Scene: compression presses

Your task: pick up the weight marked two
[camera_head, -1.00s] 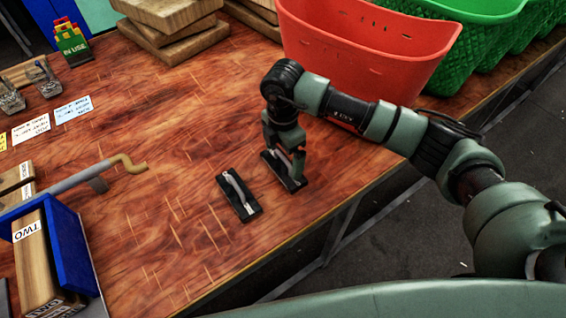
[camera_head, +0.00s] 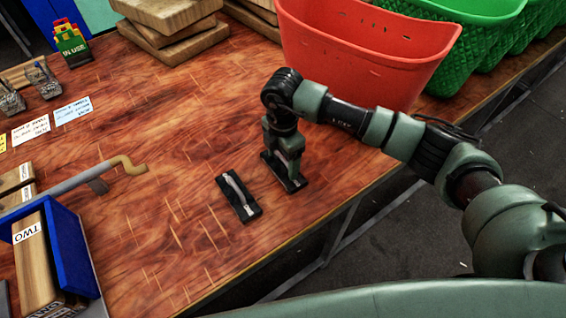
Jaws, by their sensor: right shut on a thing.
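Two flat black weights with bar handles lie near the table's front edge. The left weight (camera_head: 245,211) is free, with its pale handle showing. The right weight (camera_head: 296,186) is under my right gripper (camera_head: 289,171), which points down and is shut on its handle. The gripper hides most of that handle. The right weight seems to rest on the table; I cannot see a gap beneath it. I cannot read a number on either weight. My left gripper is not in view.
A press with a blue frame (camera_head: 73,250), a wooden block labelled TWO (camera_head: 33,262) and a crank handle (camera_head: 128,167) stands at the left. A red basket (camera_head: 360,50) stands behind my right arm. Wooden boards (camera_head: 170,35) lie at the back. The middle table is clear.

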